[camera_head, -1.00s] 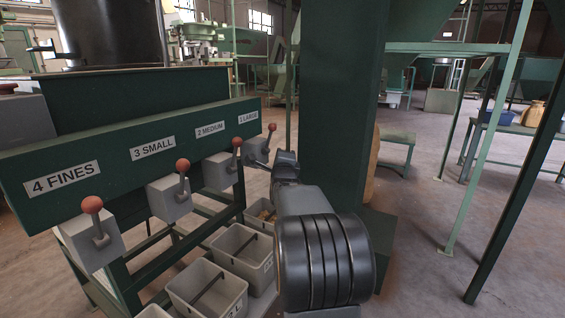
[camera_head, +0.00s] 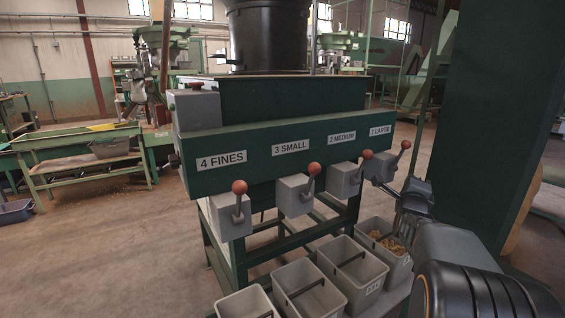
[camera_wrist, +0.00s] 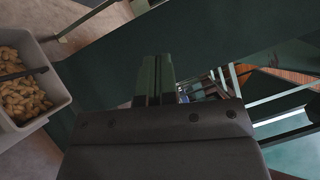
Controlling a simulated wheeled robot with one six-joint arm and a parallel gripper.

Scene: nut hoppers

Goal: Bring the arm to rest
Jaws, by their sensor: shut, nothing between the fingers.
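My arm (camera_head: 430,240) reaches in from the lower right of the head view. My gripper (camera_head: 390,188) is at its far end, close to the lever box under the "1 LARGE" label (camera_head: 381,130); I cannot tell from this view whether it touches the box. In the wrist view my gripper's fingers (camera_wrist: 153,82) are together with nothing between them. A bin of nuts (camera_wrist: 62,88) stands at the left edge of that view, clear of the fingers.
A green hopper panel (camera_head: 250,158) carries several red-knobbed levers. Grey bins (camera_head: 350,289) stand below; the one under "1 LARGE" holds nuts. A dark green column (camera_head: 488,130) stands close beside my arm. Open floor (camera_head: 100,250) lies at the left.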

